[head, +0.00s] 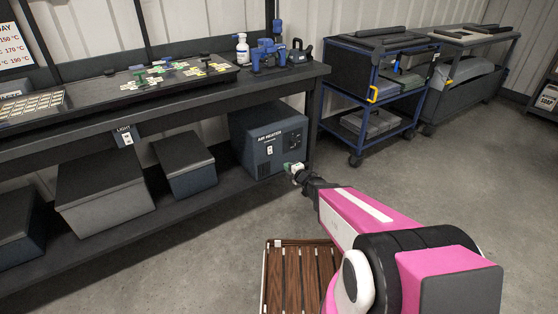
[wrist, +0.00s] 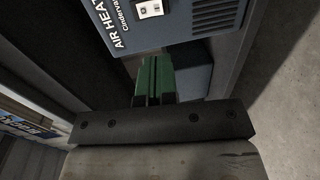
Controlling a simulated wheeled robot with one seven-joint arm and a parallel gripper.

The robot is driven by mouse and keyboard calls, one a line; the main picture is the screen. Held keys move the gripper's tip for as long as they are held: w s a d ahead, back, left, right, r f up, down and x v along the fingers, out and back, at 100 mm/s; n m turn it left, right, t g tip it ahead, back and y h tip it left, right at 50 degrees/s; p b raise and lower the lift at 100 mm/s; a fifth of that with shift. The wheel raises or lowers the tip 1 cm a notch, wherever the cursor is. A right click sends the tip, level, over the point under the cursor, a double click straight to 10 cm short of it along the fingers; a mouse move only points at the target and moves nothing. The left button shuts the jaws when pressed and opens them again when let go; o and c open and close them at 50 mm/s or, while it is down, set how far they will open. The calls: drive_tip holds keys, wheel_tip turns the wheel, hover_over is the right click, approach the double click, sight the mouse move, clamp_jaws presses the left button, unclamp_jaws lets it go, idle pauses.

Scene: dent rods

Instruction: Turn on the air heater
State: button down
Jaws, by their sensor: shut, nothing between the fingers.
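The air heater (head: 270,142) is a blue-grey box on the lower shelf of the workbench, at its right end. Its front carries the words AIR HEATER, a white switch (head: 270,151) and a dark panel at the right. In the wrist view the heater (wrist: 176,32) fills the upper middle, with its white switch (wrist: 149,9) at the top edge. My gripper (head: 289,167) is in front of the heater's lower right corner. Its green fingers (wrist: 154,62) are shut and empty, below the switch in the wrist view. I cannot tell whether they touch the heater.
Grey lidded boxes (head: 105,190) stand left of the heater on the lower shelf. The workbench top (head: 312,70) is above it. A small LIGHT switch (head: 127,138) is on the bench's front. A blue cart (head: 366,117) stands right. The floor (head: 400,183) between is clear.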

sight(270, 154)
drive_tip(key=x, duration=1.4)
drive_tip(key=shift+s, duration=0.1)
drive_tip(key=shift+w+a+f, duration=0.1)
drive_tip(key=shift+w+a, duration=0.1)
drive_tip(key=shift+w, duration=0.05)
drive_tip(key=shift+s, duration=0.1)
drive_tip(key=shift+s+d, duration=0.1)
drive_tip(key=shift+s+d, duration=0.15)
drive_tip(key=shift+s, duration=0.05)
drive_tip(key=f+v, duration=0.3)
drive_tip(key=v, duration=1)
drive_tip(key=shift+d, duration=0.2)
drive_tip(key=shift+s, duration=0.1)
